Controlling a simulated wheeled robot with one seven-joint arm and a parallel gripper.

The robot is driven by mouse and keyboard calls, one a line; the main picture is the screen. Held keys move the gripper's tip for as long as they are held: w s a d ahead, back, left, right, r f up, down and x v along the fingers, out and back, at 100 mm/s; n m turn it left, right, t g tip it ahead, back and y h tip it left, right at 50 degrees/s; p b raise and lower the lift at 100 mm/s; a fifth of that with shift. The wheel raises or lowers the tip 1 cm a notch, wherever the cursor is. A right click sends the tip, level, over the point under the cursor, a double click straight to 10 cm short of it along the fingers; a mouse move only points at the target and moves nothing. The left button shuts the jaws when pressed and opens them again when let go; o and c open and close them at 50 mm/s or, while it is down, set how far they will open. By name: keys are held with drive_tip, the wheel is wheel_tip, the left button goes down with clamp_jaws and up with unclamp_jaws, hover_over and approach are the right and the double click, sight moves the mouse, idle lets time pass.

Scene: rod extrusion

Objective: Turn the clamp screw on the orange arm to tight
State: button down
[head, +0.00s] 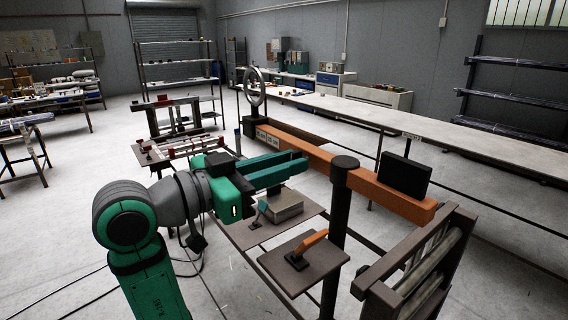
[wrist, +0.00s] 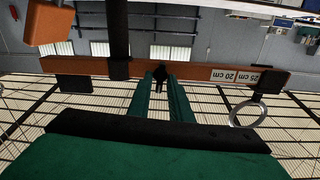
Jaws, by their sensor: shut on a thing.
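The orange arm (head: 300,150) runs level across the head view, from a metal ring (head: 254,90) at its far left end past a black post (head: 339,210) to a black block (head: 404,176). In the wrist view the orange arm (wrist: 190,74) crosses the picture, with plates reading 20 cm and 25 cm. The dark clamp screw (wrist: 160,74) shows between my fingertips, against the orange arm. My green gripper (head: 303,160) reaches in from the left, and its jaws are shut on the screw. In the head view the fingers hide the screw. I cannot tell how tight it is.
Below my gripper a grey box (head: 281,207) sits on a brown shelf. An orange-handled lever (head: 310,244) is on a nearer brown plate. A roller frame (head: 425,262) stands at the right. A long pale table (head: 370,110) runs behind. Floor at the left is open.

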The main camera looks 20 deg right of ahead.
drive_tip(key=m, duration=1.6)
drive_tip(key=shift+s+d+f+m, duration=0.15)
drive_tip(key=shift+s+f+m, duration=0.15)
drive_tip(key=shift+m, duration=0.1)
idle(0.4)
drive_tip(key=c, duration=1.9)
unclamp_jaws()
drive_tip(key=shift+o, duration=0.2)
drive_tip(key=v, duration=1)
drive_tip(key=shift+a, duration=0.4)
